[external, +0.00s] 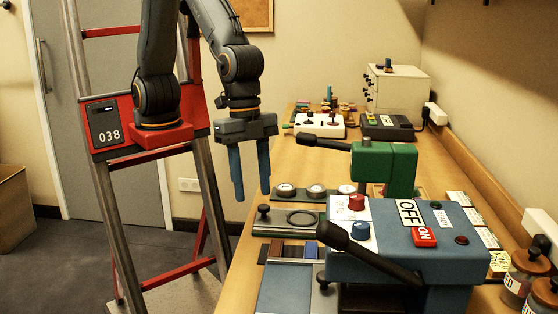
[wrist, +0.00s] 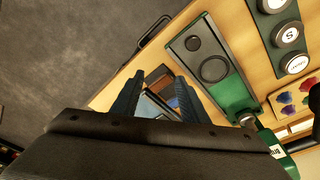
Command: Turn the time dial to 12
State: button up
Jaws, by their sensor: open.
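A blue machine (external: 455,255) stands at the near right of the table. Two dials sit on its white label panel: a red dial (external: 356,201) and a blue dial (external: 361,231). The print by them is too small to read, so I cannot tell which is the time dial or where either points. My gripper (external: 252,196) hangs fingers down, open and empty, left of the machine and apart from both dials, near the table's left edge. In the wrist view its two blue fingers (wrist: 158,80) are apart. The dials do not show there.
A black lever (external: 370,255) juts left from the blue machine, beside the blue dial. A green machine (external: 385,165) with its own lever stands behind. Round gauges (external: 315,191) and a plate with a ring (external: 300,218) lie on the table.

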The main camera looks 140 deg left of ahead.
jog(key=shift+r, duration=0.1)
notch_tip(320, 180, up, 10)
jog(key=n+t, duration=0.1)
jog(key=t, duration=0.9)
send_near(346, 220)
jog(key=w+d+f, duration=0.1)
jog(key=d+f, duration=0.1)
jog(key=d, duration=0.3)
jog(key=shift+w+a+f+n+t+y+p, duration=0.2)
jog(key=shift+w+a+n+t+y+p, duration=0.3)
jog(key=shift+w+t, duration=0.8)
jog(key=shift+w+a+f+n+t+y+p, duration=0.25)
jog(key=shift+w+t+y, duration=0.45)
jog(key=shift+w, duration=1.2)
jog(key=shift+w+a+f+n+t+y+p, duration=0.1)
jog(key=shift+w+a+n+t+y+p, duration=0.6)
jog(key=shift+w, duration=0.95)
jog(key=shift+d+m, duration=0.3)
jog(key=shift+m, duration=0.05)
